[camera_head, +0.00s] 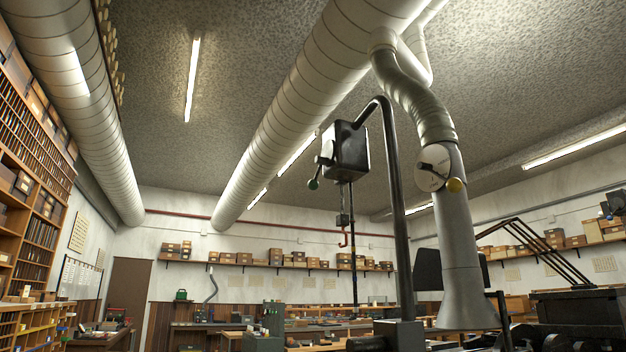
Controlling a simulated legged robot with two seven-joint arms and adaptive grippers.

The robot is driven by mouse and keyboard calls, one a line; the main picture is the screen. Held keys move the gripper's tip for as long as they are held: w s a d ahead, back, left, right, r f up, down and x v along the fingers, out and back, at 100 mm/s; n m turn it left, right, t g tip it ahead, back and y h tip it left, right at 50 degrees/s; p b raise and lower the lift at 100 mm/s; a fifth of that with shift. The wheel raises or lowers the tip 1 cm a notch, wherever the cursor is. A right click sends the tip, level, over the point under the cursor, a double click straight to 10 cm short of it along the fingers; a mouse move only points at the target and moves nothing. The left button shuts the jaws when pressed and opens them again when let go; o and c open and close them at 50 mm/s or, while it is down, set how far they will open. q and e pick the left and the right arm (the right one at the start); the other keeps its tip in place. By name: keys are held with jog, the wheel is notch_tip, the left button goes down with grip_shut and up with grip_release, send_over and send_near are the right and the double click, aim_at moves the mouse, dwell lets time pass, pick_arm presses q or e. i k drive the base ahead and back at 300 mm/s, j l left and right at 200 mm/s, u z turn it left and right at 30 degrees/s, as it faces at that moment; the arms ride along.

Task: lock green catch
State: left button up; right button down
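Neither of my grippers shows in this view, and nothing of mine touches the knob.
Dark machinery (575,310) fills the lower right. Wooden shelving (35,150) lines the left wall. Benches (205,328) stand behind. Air left of the black box is clear.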

aim_at(313, 185)
jog(key=k+l+z, duration=0.15)
jog(key=k+z, duration=0.15)
jog(key=k, duration=0.35)
jog(key=j+z, duration=0.1)
jog(key=z, duration=0.9)
jog(key=i+j, duration=0.1)
jog(key=j, duration=0.35)
jog(key=i+j, duration=0.1)
jog(key=j, duration=0.3)
jog(key=i+j, duration=0.15)
jog(key=j, duration=0.3)
jog(key=i+j, duration=0.1)
jog(key=j, duration=0.3)
jog(key=i+j, duration=0.1)
jog(key=j, duration=0.35)
jog(key=i+j, duration=0.1)
jog(key=j, duration=0.3)
